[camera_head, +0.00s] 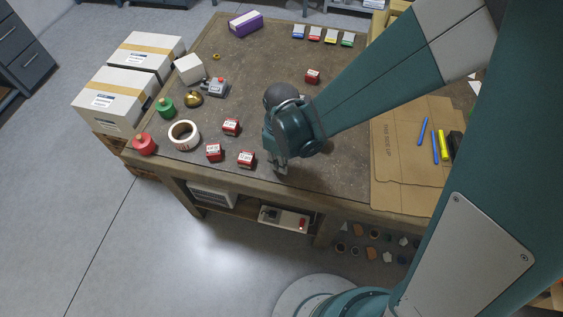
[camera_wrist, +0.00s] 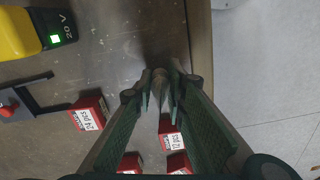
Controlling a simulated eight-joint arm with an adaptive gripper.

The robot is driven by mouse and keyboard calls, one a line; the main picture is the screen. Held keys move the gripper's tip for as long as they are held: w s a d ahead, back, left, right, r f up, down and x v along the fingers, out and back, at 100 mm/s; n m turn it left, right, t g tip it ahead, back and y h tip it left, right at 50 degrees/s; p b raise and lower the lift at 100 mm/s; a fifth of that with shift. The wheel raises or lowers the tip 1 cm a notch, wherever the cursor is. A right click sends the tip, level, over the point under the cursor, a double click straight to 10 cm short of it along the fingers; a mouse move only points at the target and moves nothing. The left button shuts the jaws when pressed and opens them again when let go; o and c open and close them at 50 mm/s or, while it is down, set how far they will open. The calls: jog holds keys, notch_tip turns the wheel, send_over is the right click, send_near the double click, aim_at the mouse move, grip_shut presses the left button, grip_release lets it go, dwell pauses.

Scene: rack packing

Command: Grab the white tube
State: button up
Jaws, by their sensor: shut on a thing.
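My gripper (camera_head: 280,168) is low over the front edge of the brown table (camera_head: 345,172), to the right of several small red boxes. In the wrist view its two green fingers (camera_wrist: 160,90) close around a small, pale greyish, rounded piece, the white tube (camera_wrist: 159,76), seen nearly end-on. The fingers hide most of the tube, and its full length and colour are hard to make out. In the head view I cannot separate the tube from the fingertips.
Red boxes (camera_head: 246,159) stand close left of my gripper; one box (camera_wrist: 169,132) shows beneath the fingers. A white tape roll (camera_head: 184,135) lies further left. Cardboard (camera_head: 405,150) with pens covers the right. A yellow device (camera_wrist: 20,32) shows in the wrist view.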

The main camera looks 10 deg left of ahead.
jog(key=shift+r+p, duration=0.85)
jog(key=shift+r, duration=3.35)
jog(key=shift+r, duration=0.1)
